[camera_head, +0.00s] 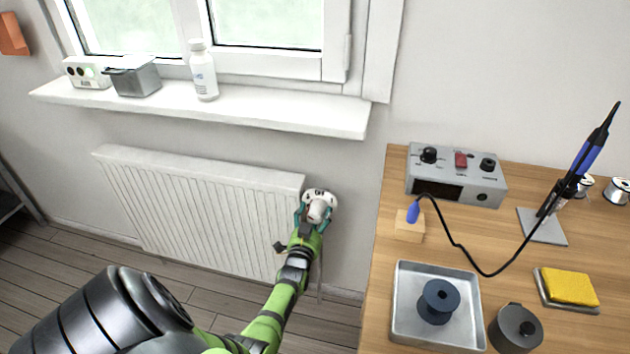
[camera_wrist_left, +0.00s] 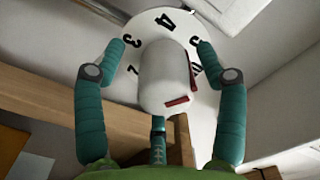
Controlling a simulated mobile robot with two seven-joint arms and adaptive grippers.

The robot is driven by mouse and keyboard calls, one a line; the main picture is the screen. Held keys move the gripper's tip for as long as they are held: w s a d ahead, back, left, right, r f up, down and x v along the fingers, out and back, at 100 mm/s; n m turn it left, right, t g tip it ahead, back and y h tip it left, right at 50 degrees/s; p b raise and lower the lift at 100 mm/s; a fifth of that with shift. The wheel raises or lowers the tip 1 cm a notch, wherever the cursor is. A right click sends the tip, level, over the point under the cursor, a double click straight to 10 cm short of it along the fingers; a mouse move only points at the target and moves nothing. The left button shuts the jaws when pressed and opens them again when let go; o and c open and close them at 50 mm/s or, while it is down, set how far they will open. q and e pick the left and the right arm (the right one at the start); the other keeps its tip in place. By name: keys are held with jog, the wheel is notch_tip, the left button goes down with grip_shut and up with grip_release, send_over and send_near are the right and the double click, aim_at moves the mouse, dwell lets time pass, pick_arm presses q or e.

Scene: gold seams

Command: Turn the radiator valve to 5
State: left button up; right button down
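The radiator valve (camera_head: 320,207) is at the right end of the white radiator (camera_head: 200,210), below the windowsill. In the left wrist view its white knob (camera_wrist_left: 165,75) stands before a round white dial (camera_wrist_left: 143,27) with black numbers; 3 and 4 are readable, others are partly covered. Red marks show on the knob's lower right side and beside it. My left gripper (camera_head: 313,213) is at the valve. In the left wrist view its teal fingers (camera_wrist_left: 161,50) stand apart on either side of the knob, with a narrow gap at each side. My right gripper is out of view.
The wooden workbench (camera_head: 388,290) is right of the valve, holding a grey soldering station (camera_head: 456,175), a metal tray (camera_head: 402,322), a soldering iron (camera_head: 585,155) and a yellow sponge (camera_head: 569,287). The windowsill (camera_head: 270,113) juts out above the radiator. Open floor (camera_head: 215,302) lies in front.

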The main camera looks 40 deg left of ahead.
pick_arm(q)
jog(key=shift+d+r, duration=0.1)
jog(key=shift+r, duration=0.05)
jog(key=v, duration=1.2)
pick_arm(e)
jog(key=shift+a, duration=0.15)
pick_arm(q)
jog(key=s+d+f+m+g+h+p, duration=0.1)
jog(key=s+d+f+g+h+p, duration=0.25)
jog(key=d+f, duration=0.45)
jog(key=s+d+f+g+h+p, duration=0.2)
jog(key=s+d+f+g+h, duration=0.25)
jog(key=f, duration=0.55)
jog(key=s+d+f+g+p, duration=0.1)
jog(key=s+d+f+g, duration=0.2)
jog(key=s, duration=1.1)
jog(key=s+d+f+m+g+p, duration=0.1)
jog(key=s+f, duration=0.4)
jog(key=s, duration=0.9)
jog(key=d+g+p, duration=0.1)
jog(key=d+g, duration=0.1)
jog(key=shift+s+d+f+g+h+p, duration=0.2)
jog(key=shift+s+f+g+h+p, duration=0.1)
jog(key=shift+f+g+h, duration=0.1)
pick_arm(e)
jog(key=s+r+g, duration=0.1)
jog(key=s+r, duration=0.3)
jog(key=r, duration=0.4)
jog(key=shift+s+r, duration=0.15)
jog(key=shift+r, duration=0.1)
